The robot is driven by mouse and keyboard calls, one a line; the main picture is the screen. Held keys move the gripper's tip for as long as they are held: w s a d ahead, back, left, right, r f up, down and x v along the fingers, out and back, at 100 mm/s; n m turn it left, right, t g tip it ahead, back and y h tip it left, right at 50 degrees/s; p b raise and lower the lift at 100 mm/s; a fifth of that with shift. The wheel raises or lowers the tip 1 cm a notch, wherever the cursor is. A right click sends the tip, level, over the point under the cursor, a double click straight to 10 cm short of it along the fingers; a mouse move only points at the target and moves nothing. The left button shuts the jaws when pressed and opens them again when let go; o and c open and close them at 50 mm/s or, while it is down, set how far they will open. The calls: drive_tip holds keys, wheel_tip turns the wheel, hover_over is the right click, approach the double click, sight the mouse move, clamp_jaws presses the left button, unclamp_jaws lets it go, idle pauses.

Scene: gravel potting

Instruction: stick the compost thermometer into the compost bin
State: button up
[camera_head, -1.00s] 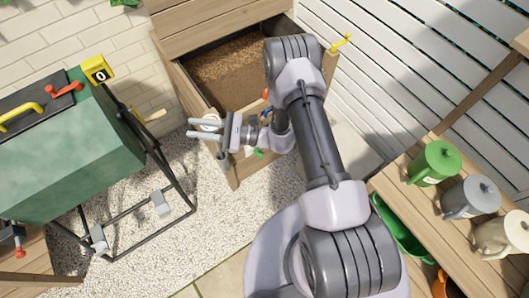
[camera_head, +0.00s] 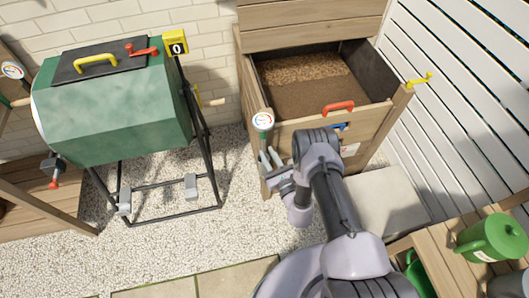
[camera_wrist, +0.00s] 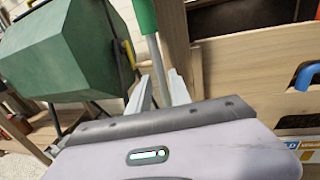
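The compost thermometer (camera_head: 263,121) has a round white dial and a green stem below it. It stands upright at the front left post of the wooden compost bin (camera_head: 381,124); how it is held there is hidden. The bin's top is open, with brown compost inside. My gripper (camera_head: 269,157) is just below the dial, in front of the post. In the wrist view, the green handle (camera_wrist: 145,14) and its thin metal rod run down between my two fingers (camera_wrist: 160,84), which look apart with gaps beside the rod. The rod's lower end is hidden.
A green tumbler (camera_head: 115,115) on a black frame stands at the left, with another dial (camera_head: 12,70) beyond it. A red handle (camera_head: 338,107) and a yellow hook (camera_head: 420,80) are on the bin. A green can (camera_head: 490,238) stands on the right bench. Gravel (camera_head: 235,225) is clear between.

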sight(264, 148)
drive_tip(key=b+x, duration=0.1)
drive_tip(key=x, duration=0.3)
drive_tip(key=shift+w, duration=0.1)
clamp_jaws()
drive_tip(key=shift+o, duration=1.7)
unclamp_jaws()
